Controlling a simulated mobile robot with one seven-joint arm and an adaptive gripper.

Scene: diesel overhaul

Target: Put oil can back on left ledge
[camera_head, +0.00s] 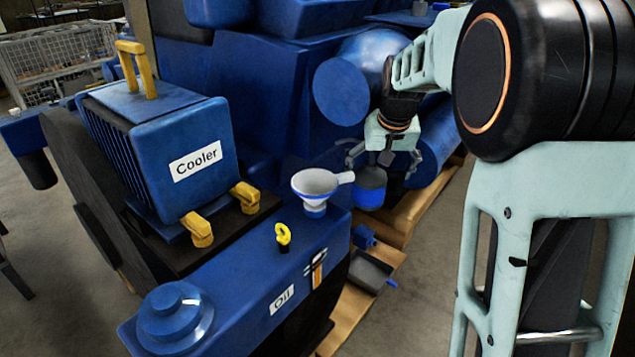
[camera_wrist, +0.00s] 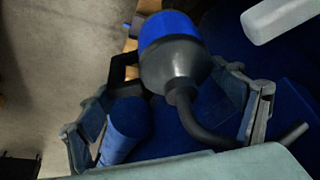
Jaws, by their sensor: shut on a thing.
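The oil can (camera_head: 370,188) hangs below my gripper (camera_head: 378,152), with its blue body low in the head view. In the wrist view the oil can (camera_wrist: 178,60) shows a dark grey cone, a blue band, a black side handle and a curved dark spout. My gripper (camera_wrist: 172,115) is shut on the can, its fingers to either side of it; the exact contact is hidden. The can is just right of the blue block marked "Oil" (camera_head: 240,277), in front of the blue engine (camera_head: 275,80). I cannot tell which surface is the left ledge.
A white funnel (camera_head: 316,183) stands on the "Oil" block, close left of the can. A yellow ring (camera_head: 283,235) and a round blue cap (camera_head: 175,318) are also on it. The blue "Cooler" box (camera_head: 165,150) stands behind. A dark tray (camera_head: 372,270) lies low on wood.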

